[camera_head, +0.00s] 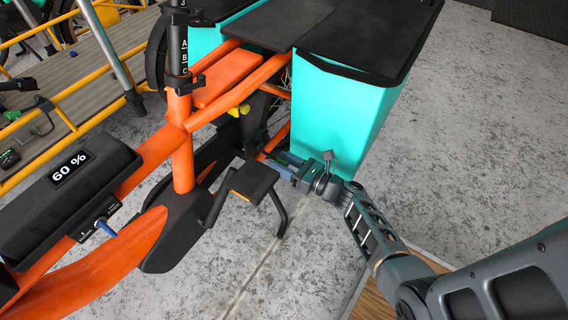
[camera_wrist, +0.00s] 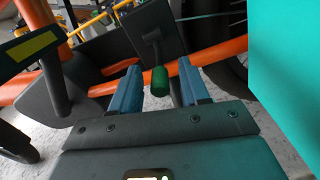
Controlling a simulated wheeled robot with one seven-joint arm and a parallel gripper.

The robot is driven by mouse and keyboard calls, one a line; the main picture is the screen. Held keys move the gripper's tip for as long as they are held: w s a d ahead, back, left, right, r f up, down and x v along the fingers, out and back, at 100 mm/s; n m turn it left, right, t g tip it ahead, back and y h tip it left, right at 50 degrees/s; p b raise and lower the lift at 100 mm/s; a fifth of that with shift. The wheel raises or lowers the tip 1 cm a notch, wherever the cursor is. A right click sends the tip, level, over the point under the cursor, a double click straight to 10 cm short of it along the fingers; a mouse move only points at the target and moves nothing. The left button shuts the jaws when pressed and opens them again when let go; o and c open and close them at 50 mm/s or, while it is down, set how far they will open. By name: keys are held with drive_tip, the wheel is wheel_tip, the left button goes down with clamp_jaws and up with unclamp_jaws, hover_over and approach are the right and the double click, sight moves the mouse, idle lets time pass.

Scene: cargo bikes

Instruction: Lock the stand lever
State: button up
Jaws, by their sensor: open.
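The stand lever (camera_wrist: 160,80) is a short dark stem with a green grip, hanging from a black plate (camera_wrist: 150,28) on the orange bike frame. In the wrist view my gripper (camera_wrist: 158,70) is open, with one blue finger on each side of the green grip. Gaps show between the grip and both fingers. In the head view my gripper (camera_head: 277,162) is at the bike's lower side, below the turquoise box. The lever cannot be made out there.
A black pedal (camera_head: 254,181) is just left of my gripper, and its yellow-striped edge (camera_wrist: 33,45) shows in the wrist view. A turquoise box (camera_head: 335,100) is close above and right. Concrete floor (camera_head: 490,140) is clear at right.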

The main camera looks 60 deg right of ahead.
clamp_jaws()
idle(0.3)
idle(0.3)
